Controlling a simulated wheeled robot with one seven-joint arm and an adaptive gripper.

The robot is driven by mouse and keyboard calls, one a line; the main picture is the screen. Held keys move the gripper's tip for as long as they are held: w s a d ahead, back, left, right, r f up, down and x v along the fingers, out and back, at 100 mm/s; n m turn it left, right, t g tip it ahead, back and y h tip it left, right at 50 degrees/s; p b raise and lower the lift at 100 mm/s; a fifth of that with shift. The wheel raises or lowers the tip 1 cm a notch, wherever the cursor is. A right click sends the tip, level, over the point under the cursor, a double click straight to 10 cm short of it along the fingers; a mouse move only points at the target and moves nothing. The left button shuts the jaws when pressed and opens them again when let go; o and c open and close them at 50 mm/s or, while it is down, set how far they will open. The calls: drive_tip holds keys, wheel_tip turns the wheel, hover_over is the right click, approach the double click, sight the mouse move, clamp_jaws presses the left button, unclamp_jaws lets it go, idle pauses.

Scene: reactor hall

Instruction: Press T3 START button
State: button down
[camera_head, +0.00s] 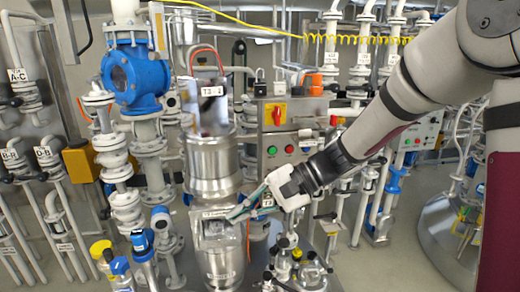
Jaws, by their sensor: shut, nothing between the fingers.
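A grey control box (291,122) stands right of the steel vessel labelled like T3-1 (212,92). It has a red and yellow rotary switch (275,115). Below the switch are a green button (272,150) and a red button (290,149), with another small control further right. The lettering at the buttons is too small to read, so I cannot tell which is START. My gripper (233,215) is shut and empty, pointing left in front of the vessel's lower part. It appears below the box's buttons and does not cover them. Whether it touches the vessel is unclear.
My arm crosses the right side, covering pipes behind it. A blue valve body (134,75) and white pipes crowd the left. A second box with red and green buttons (416,132) is at the right. Several valves and fittings (295,265) stand below my gripper. Some floor shows at the lower right.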

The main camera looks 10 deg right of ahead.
sight(272, 151)
drive_tip(key=w+d+m+t+y+p, duration=0.2)
drive_tip(key=w+d+m+t+p, duration=0.2)
drive_tip(key=w+d+m+t, duration=1)
drive_tip(key=w+t, duration=0.1)
drive_tip(key=w, duration=0.3)
drive_tip(key=shift+d+f+m, duration=0.2)
drive_tip(key=shift+m, duration=0.2)
drive_tip(key=shift+w, duration=0.15)
drive_tip(key=shift+w+b, duration=2.7)
drive_tip(key=shift+w, duration=1.65)
drive_tip(key=shift+w, duration=0.1)
drive_tip(key=shift+w, duration=0.3)
